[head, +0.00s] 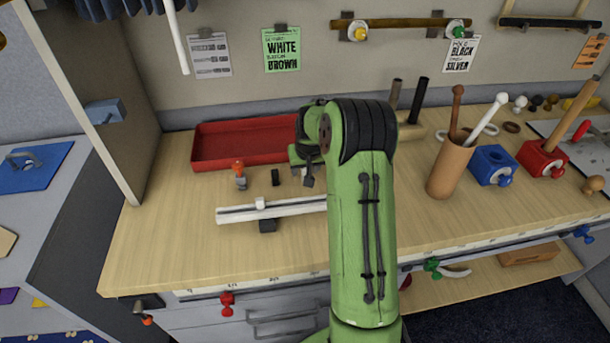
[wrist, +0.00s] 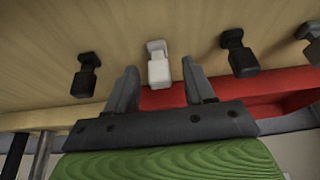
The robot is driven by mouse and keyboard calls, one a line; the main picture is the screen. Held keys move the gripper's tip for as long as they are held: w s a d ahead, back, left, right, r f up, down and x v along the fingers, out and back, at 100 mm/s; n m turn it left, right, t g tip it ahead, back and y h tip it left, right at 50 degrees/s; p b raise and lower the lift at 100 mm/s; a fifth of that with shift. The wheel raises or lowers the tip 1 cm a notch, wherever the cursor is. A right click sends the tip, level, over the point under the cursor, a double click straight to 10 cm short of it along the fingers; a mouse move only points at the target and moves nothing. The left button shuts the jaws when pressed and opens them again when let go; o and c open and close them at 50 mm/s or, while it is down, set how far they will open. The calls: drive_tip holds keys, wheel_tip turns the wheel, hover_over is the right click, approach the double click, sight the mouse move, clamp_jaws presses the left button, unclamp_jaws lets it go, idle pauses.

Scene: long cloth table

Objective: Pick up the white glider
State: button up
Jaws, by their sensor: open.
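The white glider (wrist: 158,68) stands on the wooden table in the wrist view, between the two dark fingers of my gripper (wrist: 161,84), near their tips. My gripper is open, with a visible gap on each side of the glider. In the head view only a small pale bit of the glider (head: 295,171) shows beside my gripper; my green arm hides much of that spot.
Black gliders stand on both sides, one left (wrist: 85,76) and one right (wrist: 238,54) in the wrist view. A red tray (head: 205,165) lies behind. A white rail (head: 235,214) lies in front. A brown cup (head: 447,175) stands at right.

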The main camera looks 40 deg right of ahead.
drive_tip(key=shift+r, duration=0.1)
clamp_jaws()
drive_tip(key=shift+r, duration=0.15)
wheel_tip(320, 180, up, 10)
drive_tip(key=shift+f+p, duration=0.1)
drive_tip(key=shift+p, duration=1.05)
drive_tip(key=shift+f+b, duration=3.8)
drive_tip(key=shift+f, duration=1.3)
